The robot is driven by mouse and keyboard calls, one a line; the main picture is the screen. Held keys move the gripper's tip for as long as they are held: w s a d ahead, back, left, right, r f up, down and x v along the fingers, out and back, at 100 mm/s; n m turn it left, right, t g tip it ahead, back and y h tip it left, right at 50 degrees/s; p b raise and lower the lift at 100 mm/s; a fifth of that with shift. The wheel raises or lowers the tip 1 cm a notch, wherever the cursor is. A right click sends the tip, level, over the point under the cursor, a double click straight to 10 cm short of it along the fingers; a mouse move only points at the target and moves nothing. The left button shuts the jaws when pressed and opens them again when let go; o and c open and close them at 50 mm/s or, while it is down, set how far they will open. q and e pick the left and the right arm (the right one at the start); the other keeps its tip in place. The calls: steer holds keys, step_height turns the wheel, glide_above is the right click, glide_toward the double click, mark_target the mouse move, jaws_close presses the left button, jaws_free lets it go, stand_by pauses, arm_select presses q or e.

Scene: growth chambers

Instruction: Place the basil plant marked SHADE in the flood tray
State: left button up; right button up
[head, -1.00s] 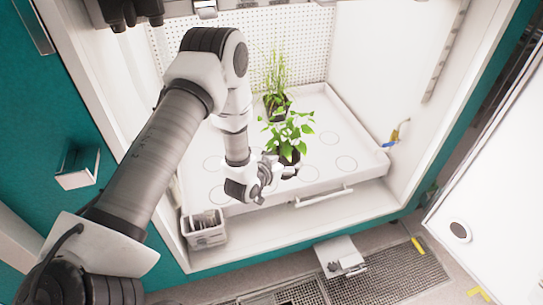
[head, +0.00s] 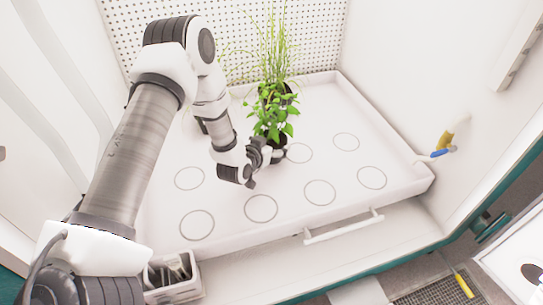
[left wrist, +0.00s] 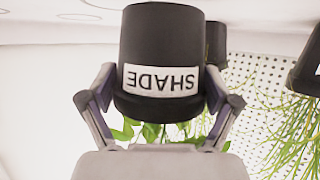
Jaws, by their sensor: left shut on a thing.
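The basil plant marked SHADE (head: 272,129) is leafy, in a black pot that my left gripper (head: 262,155) partly covers. In the left wrist view the black pot (left wrist: 160,45) appears upside down with its white SHADE label. The fingers of my left gripper (left wrist: 152,100) are shut on both sides of it. The pot is over the white flood tray (head: 235,230), toward its back middle. I cannot tell if its base touches the tray. My right gripper is not in view.
A grassy plant (head: 276,50) stands close behind the basil. A dark pot (left wrist: 217,45) shows behind the held pot. Marked circles in the tray's front (head: 261,208) are empty. A white handle (head: 343,227) is in front, and a small bin (head: 172,290) stands front left.

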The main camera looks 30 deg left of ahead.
arm_select(q)
step_height(320, 180, down, 3)
steer(key=shift+r+b, duration=0.15)
steer(key=shift+b, duration=0.3)
steer(key=shift+s, duration=0.1)
steer(key=shift+d+r, duration=0.15)
steer(key=shift+r, duration=0.2)
steer(key=shift+f, duration=0.2)
steer(key=o, duration=1.1)
steer(key=shift+f, duration=0.1)
steer(key=shift+o, duration=0.2)
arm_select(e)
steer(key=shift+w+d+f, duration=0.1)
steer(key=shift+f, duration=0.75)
arm_select(q)
steer(key=shift+r, duration=0.2)
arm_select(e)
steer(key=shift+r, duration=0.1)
